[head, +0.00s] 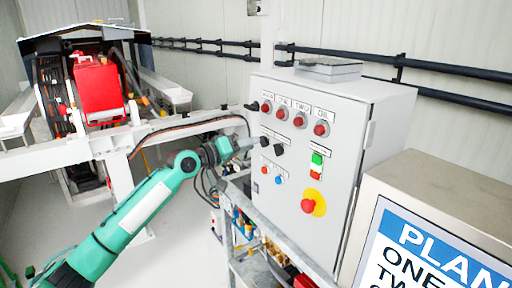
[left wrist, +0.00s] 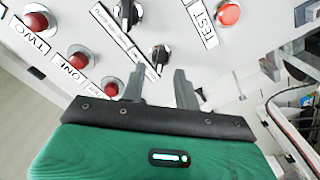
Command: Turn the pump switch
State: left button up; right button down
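The grey control cabinet (head: 300,180) carries two black rotary switches on its front, one at the left (head: 264,140) and one at the right (head: 279,150). My left gripper (head: 256,142) points at the left part of this front, close to the switches. In the left wrist view, my left gripper's two fingers (left wrist: 159,78) are apart. A smaller-looking black switch (left wrist: 160,55) lies just beyond the gap between their tips, and a larger-looking one (left wrist: 127,15) is further up. Whether the fingers touch a switch cannot be told. My right gripper is not in view.
Red lamps (head: 283,113) line the cabinet's top, and a red emergency button (head: 308,205) on yellow sits lower. A dark knob (head: 252,107) sticks out at the left edge. A sign box (head: 440,200) stands at right; a red pump (head: 98,90) is at the back left.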

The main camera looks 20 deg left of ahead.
pick_arm(q)
jog(key=b+v, duration=0.4)
jog(key=v, duration=0.6)
jog(key=shift+s+a, duration=0.2)
jog(key=shift+f, duration=0.1)
